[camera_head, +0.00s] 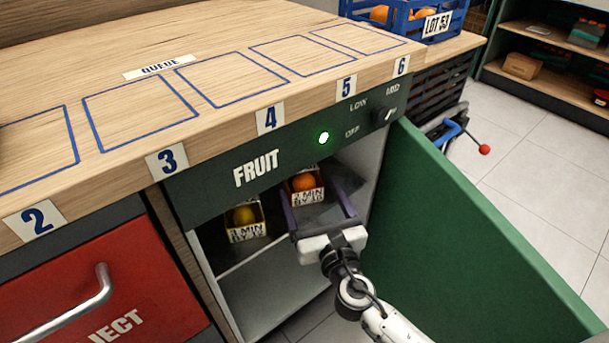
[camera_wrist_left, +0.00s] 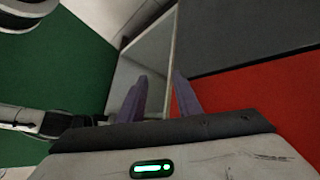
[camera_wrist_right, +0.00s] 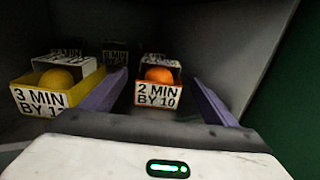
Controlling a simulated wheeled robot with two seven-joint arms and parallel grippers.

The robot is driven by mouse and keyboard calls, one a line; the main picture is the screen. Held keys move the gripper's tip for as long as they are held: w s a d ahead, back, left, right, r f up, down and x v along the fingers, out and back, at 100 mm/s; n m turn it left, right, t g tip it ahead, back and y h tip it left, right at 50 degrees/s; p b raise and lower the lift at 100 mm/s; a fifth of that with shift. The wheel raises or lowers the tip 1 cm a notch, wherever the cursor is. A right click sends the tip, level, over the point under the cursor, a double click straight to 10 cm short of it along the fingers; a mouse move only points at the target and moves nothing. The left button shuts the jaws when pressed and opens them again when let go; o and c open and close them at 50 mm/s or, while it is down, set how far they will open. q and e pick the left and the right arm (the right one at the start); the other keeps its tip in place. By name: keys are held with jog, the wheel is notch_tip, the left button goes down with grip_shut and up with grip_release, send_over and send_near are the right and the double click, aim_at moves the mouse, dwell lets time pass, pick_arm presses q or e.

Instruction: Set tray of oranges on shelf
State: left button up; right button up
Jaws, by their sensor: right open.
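A small tray labelled "2 MIN BY 10" (camera_head: 308,199) with an orange stands on the shelf (camera_head: 238,252) inside the open FRUIT cabinet. It also shows in the right wrist view (camera_wrist_right: 158,101). My right gripper (camera_head: 310,184) is open inside the cabinet, its fingers on either side of that tray's front, apart from it in the right wrist view. A yellow tray labelled "3 MIN BY 12" (camera_wrist_right: 42,98) with a yellow fruit stands to its left. My left gripper (camera_wrist_left: 161,76) is open and empty, outside the head view.
The green cabinet door (camera_head: 465,240) stands open on the right. The wooden counter (camera_head: 215,65) above has empty blue-outlined squares. A blue crate of oranges (camera_head: 400,18) stands at the back. A red REJECT drawer (camera_head: 80,290) is at the left.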

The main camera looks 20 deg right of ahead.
jog(key=shift+s+a, duration=0.1)
jog(key=shift+s, duration=1.75)
